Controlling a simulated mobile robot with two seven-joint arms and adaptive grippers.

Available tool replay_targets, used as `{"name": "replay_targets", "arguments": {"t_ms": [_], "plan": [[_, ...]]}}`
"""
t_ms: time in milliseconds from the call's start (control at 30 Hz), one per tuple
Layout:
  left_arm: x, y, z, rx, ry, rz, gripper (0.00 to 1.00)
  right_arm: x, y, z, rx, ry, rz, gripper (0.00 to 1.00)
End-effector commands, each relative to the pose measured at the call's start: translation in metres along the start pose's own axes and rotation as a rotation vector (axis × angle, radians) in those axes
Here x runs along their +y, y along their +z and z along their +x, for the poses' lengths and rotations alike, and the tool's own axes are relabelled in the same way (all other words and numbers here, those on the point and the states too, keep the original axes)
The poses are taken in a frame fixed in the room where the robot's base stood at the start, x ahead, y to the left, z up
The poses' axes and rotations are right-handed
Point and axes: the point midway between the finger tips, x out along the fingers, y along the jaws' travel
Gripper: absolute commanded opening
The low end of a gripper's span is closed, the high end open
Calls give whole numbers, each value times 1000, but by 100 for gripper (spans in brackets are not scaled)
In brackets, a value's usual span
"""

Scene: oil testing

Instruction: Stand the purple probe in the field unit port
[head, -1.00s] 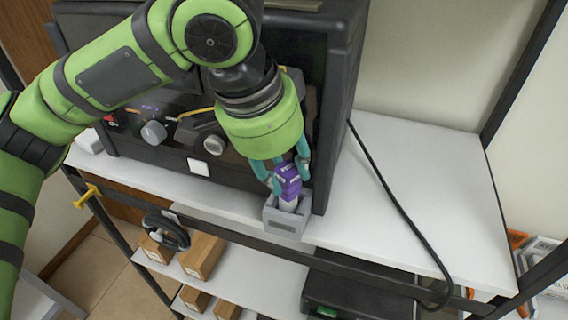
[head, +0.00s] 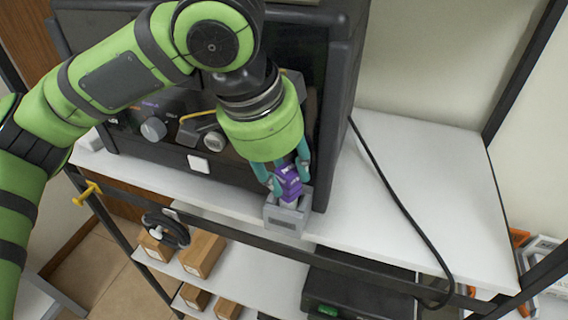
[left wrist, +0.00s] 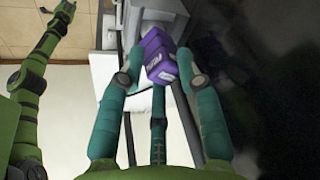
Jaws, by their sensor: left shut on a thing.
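The purple probe (head: 289,183) is between the teal fingers of my left gripper (head: 284,176), which is shut on it. It stands roughly upright, and its pale lower part goes down into the top of the small grey port box (head: 284,219). The box walls hide the tip, so I cannot tell whether it is fully seated. In the left wrist view the purple probe body (left wrist: 158,57) is between the left gripper's fingertips (left wrist: 155,80).
A large black instrument (head: 180,110) with knobs stands close behind the port. A black cable (head: 392,195) crosses the white shelf (head: 440,170), which is otherwise clear on the right. Brown boxes (head: 203,254) and a dark device (head: 360,290) are on the lower level.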

Motion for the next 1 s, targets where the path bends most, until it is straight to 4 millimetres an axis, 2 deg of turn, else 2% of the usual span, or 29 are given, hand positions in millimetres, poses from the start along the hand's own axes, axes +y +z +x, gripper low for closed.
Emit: {"name": "replay_targets", "arguments": {"t_ms": [67,100,133,467,1000], "plan": [[0,1,2,1,0,0,0,0,0,1,0,0,0,34],[0,0,2,1,0,0,43,0,0,1,0,0,0,34],[0,0,2,1,-1,0,45,0,0,1,0,0,-1,34],[0,0,0,0,0,-1,45,0,0,0,0,0,-1,34],[0,0,-41,2,-3,-1,45,0,-1,-5,0,0,-1,34]]}}
